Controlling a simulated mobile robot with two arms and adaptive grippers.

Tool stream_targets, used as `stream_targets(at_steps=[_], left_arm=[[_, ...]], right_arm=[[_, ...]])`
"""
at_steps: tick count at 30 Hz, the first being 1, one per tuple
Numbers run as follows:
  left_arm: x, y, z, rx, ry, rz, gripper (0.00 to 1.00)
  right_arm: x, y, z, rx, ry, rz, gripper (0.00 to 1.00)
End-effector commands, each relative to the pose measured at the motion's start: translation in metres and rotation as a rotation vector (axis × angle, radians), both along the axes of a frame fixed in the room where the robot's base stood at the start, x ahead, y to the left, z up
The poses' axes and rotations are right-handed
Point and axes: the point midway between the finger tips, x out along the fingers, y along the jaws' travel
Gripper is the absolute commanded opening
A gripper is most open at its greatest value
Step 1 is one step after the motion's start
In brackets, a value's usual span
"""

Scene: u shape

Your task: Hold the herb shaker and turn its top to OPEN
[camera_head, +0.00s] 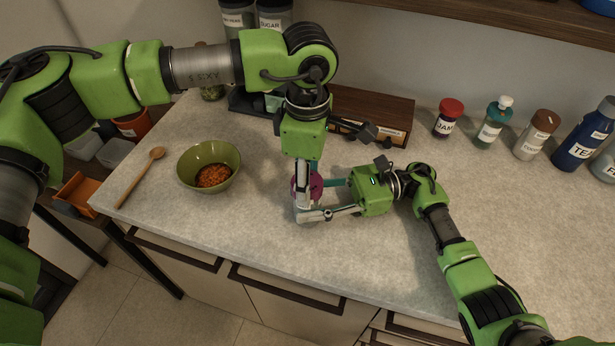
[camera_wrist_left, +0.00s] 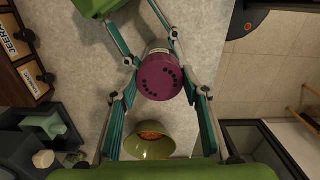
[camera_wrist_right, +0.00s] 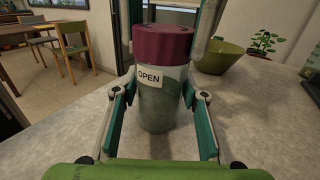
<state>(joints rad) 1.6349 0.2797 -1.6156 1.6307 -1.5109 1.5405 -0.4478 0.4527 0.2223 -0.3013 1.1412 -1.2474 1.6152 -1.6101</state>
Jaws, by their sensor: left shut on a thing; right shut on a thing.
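The herb shaker (camera_wrist_right: 162,105) stands upright on the counter, a clear body with green contents and a purple top (camera_wrist_right: 162,42). A white OPEN label (camera_wrist_right: 149,77) is on the body, just below the top. The left wrist view shows the top (camera_wrist_left: 160,78) from above, with small dark holes. My left gripper (camera_head: 308,186) reaches down from above, shut on the top. My right gripper (camera_wrist_right: 160,88) comes in from the side, shut on the body. In the head view both grippers hide most of the shaker. I see no marker on the top lining up with the label.
A green bowl (camera_head: 189,164) with orange-red contents and a wooden spoon (camera_head: 140,177) lie to the left. Behind stand a dark drawer box (camera_head: 372,108) and several jars and bottles, including a red-lidded jar (camera_head: 447,122).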

Motion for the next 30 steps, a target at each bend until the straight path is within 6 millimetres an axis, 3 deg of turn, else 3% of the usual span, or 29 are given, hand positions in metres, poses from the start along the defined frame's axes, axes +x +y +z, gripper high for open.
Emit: stream_targets(at_steps=[30], left_arm=[[0.0015, 0.0001, 0.0006, 0.0, 0.0, 0.914, 0.2]], right_arm=[[-0.0002, 0.0, -0.0001, 0.0, 0.0, 0.0, 0.05]])
